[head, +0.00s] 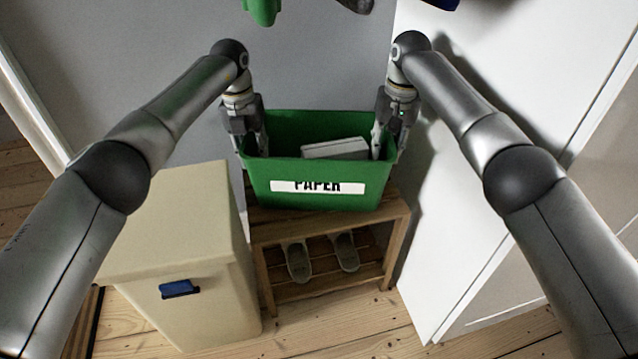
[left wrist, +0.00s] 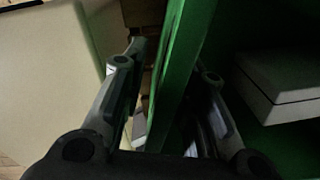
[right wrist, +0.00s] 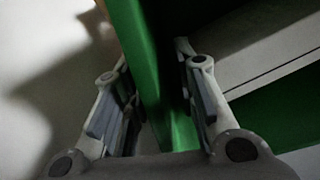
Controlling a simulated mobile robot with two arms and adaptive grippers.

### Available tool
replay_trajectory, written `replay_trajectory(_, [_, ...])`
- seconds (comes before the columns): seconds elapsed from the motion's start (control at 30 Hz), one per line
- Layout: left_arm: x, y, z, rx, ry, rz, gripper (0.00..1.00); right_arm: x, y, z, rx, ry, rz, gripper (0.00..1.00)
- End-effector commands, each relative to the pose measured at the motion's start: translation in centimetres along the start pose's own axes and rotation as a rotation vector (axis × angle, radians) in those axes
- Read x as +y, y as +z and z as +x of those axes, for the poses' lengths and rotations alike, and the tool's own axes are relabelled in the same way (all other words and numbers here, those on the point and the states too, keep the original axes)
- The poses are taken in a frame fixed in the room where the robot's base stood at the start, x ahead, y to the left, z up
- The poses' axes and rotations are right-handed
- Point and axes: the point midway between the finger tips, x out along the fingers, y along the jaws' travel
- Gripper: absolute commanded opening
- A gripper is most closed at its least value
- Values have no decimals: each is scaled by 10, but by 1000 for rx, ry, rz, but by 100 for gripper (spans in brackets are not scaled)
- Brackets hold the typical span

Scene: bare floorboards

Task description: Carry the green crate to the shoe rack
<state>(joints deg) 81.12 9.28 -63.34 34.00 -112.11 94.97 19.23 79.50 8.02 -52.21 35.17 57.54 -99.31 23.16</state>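The green crate (head: 270,165) with a PAPER label stands upright on the wooden shoe rack (head: 330,226), appearing to rest on its top board. A white box (head: 335,150) lies inside the crate. My left gripper (head: 250,148) is at the crate's left wall, one finger on each side; in the left wrist view the fingers (left wrist: 170,105) stand apart from the wall. My right gripper (head: 388,145) straddles the right wall likewise; in the right wrist view its fingers (right wrist: 155,105) are spread with gaps beside the green wall.
A cream bin (head: 170,225) with a blue handle stands close left of the rack. A white door or panel (head: 480,190) is close on the right, and a grey wall is behind. Slippers (head: 299,263) sit on the rack's lower shelf. Bare floorboards (head: 330,325) lie in front.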

Motion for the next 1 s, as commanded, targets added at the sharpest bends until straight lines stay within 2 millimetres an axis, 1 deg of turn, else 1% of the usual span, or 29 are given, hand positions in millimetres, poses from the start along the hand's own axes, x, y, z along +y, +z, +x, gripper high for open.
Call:
replay_trajectory(0.13, [0, 0, -3, -1, 0, 1, 27, 0, 0, 0, 0, -1, -1, 27])
replay_trajectory(0.27, [0, 1, -17, -3, 1, 1, 27, -1, 0, 0, 0, -1, -1, 27])
replay_trajectory(0.37, [0, 1, -37, -4, 0, 1, 27, -1, 0, 0, 0, -1, -1, 27])
replay_trajectory(0.5, [0, 1, -68, -4, 1, -1, 27, -1, 0, 0, 0, -1, -1, 27])
replay_trajectory(0.6, [0, 1, -88, -3, 0, -1, 27, -1, 0, 0, 0, -1, -1, 27])
replay_trajectory(0.7, [-1, 1, -103, -2, 1, 0, 27, -1, 0, 0, 0, -1, -1, 27])
replay_trajectory(0.87, [0, 0, -117, 1, 0, -1, 27, -1, 0, -1, 0, -1, -1, 27])
replay_trajectory(0.93, [0, 0, -120, 0, 0, 0, 27, -1, 0, -5, 1, -1, -1, 27])
replay_trajectory(1.0, [0, 0, -120, 1, 0, 0, 27, -1, -1, -13, 3, -2, -1, 27])
